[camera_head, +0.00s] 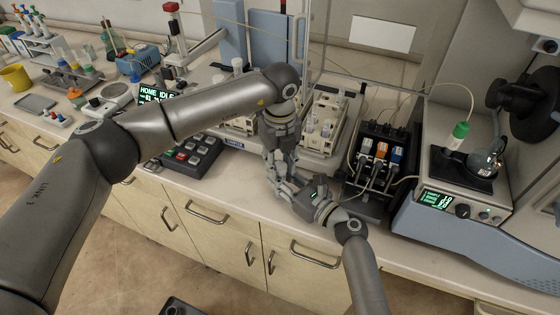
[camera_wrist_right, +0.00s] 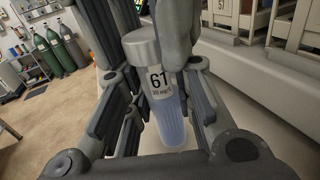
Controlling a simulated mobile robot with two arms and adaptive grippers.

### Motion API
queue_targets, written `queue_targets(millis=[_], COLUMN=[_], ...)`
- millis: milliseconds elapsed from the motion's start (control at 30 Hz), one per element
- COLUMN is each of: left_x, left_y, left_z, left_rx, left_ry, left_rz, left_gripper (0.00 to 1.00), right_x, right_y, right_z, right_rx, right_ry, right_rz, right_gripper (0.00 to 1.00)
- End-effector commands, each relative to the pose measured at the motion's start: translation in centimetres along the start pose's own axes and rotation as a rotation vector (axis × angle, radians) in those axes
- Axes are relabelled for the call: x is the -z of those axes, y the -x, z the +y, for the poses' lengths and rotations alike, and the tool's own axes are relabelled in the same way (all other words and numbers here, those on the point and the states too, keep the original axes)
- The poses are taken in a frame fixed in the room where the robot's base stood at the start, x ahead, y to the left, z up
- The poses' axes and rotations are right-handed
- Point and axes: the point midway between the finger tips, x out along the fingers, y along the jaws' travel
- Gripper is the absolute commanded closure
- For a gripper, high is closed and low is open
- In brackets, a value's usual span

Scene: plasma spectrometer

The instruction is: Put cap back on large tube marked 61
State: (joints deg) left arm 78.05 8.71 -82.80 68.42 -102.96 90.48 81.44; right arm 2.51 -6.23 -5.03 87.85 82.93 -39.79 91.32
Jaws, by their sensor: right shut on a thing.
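The large tube marked 61 (camera_wrist_right: 162,95) is clear with bluish liquid and a white label. It shows in the right wrist view, slightly tilted. My right gripper (camera_wrist_right: 158,112) is shut on the tube's body; in the head view that gripper (camera_head: 298,192) is just below the left one. A grey cap (camera_wrist_right: 141,48) sits at the tube's top; whether it is fully seated I cannot tell. My left gripper (camera_head: 276,165) points down at the tube from above. Its fingers (camera_wrist_right: 140,30) stand on both sides of the cap, and their grip is unclear. The tube is hidden in the head view.
A pump with colored blocks (camera_head: 380,150) and a blue-grey instrument (camera_head: 465,200) stand to the right. A rack in a tray (camera_head: 322,120) and a keypad (camera_head: 190,155) are close behind.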

Motion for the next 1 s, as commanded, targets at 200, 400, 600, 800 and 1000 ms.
queue_targets(millis=[200,400,600,800,1000], left_x=[0.0,0.0,0.0,0.0,-0.1], left_y=[0.0,0.0,0.0,0.1,2.1], left_z=[0.0,0.0,0.0,0.0,0.0], left_rx=[0.0,0.0,0.0,0.0,0.002], left_ry=[0.0,0.0,0.0,0.0,0.0], left_rz=[0.0,0.0,0.0,0.0,-0.003], left_gripper=[1.0,0.59,0.5,0.5,0.5], right_x=[0.0,0.0,0.0,0.0,0.0], right_y=[0.0,0.0,0.0,0.0,0.0], right_z=[0.0,0.0,0.0,0.0,0.0], right_rx=[0.0,0.0,0.0,0.0,0.0], right_ry=[0.0,0.0,0.0,0.0,0.0], right_rz=[0.0,0.001,0.001,0.001,0.001], right_gripper=[1.0,1.0,1.0,1.0,1.0])
